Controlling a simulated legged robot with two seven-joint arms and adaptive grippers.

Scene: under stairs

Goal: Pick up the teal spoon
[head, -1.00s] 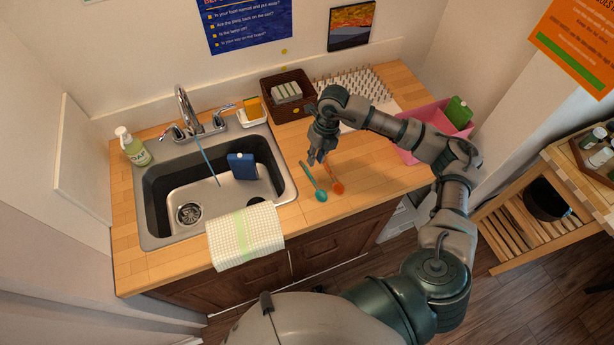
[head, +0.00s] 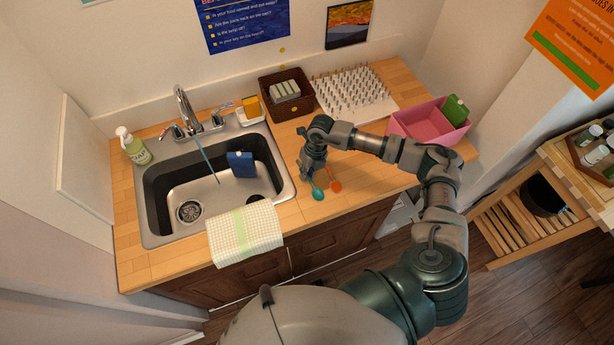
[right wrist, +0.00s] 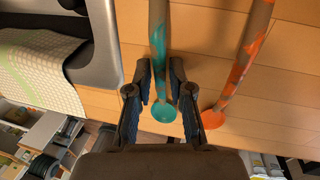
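The teal spoon (head: 318,194) lies on the wooden counter to the right of the sink, its bowl toward the front edge. My right gripper (head: 308,176) is low over its handle and hides part of it. In the right wrist view the two fingers (right wrist: 162,70) stand apart on either side of the teal spoon's handle (right wrist: 158,40), close to it, with the bowl (right wrist: 164,112) between the fingers. The right gripper looks open. My left gripper is not in view.
An orange spoon (head: 335,186) lies just right of the teal one; it also shows in the wrist view (right wrist: 235,75). The sink (head: 160,200) and a checked towel (head: 244,233) are left. A brown basket (head: 287,95), peg rack (head: 354,95) and pink bin (head: 428,124) stand behind and right.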

